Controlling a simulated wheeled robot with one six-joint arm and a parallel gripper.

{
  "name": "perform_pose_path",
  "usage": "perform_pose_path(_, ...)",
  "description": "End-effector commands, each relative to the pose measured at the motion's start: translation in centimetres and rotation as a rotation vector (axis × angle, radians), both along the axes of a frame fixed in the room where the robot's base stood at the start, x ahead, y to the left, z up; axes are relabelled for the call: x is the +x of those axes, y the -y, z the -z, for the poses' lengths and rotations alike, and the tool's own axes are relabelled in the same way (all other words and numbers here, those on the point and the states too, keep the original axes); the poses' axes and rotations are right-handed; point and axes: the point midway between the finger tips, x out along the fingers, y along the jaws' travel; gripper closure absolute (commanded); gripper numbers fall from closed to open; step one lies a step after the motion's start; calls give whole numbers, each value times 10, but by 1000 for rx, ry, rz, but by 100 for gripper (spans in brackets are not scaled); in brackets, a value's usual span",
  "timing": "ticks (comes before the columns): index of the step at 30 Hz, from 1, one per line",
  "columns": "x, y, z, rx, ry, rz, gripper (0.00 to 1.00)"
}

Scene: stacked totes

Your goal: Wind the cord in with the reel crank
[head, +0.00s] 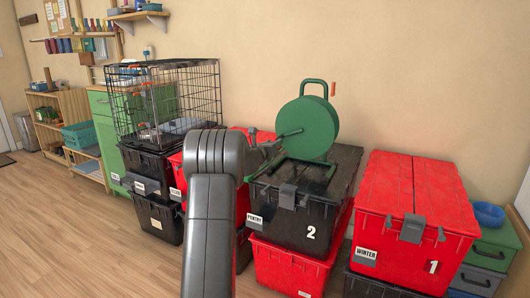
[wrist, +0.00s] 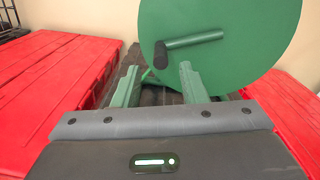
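The green reel (head: 308,125) stands on its green tube frame (head: 318,177) on top of a black tote, and its round face fills the upper right of the wrist view (wrist: 225,70). Its crank (wrist: 195,40) is a green arm ending in a dark knob (wrist: 160,55), pointing left. My gripper (head: 268,148) is just left of the reel. In the wrist view its two fingers (wrist: 157,70) are spread apart and empty, with the knob showing between and beyond the tips. I cannot tell touch or exact depth. A small orange-red piece (head: 333,89) shows beside the reel's rim; no cord is clearly visible.
The black tote (head: 300,225) marked 2 sits on a red tote (head: 285,268). A red-lidded stack (head: 415,195) marked 1 stands to the right. A wire cage (head: 165,95) on black totes is at left. Open wooden floor (head: 80,240) lies at front left.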

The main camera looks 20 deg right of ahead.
Motion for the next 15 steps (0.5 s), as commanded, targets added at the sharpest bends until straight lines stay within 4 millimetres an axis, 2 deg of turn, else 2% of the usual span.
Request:
perform_pose_path(3, -15, -18, -1, -1, 0, -2, 61)
perform_pose_path(9, -34, -40, -1, -1, 0, -2, 61)
perform_pose_path(15, -43, -50, 0, 0, 0, -1, 61)
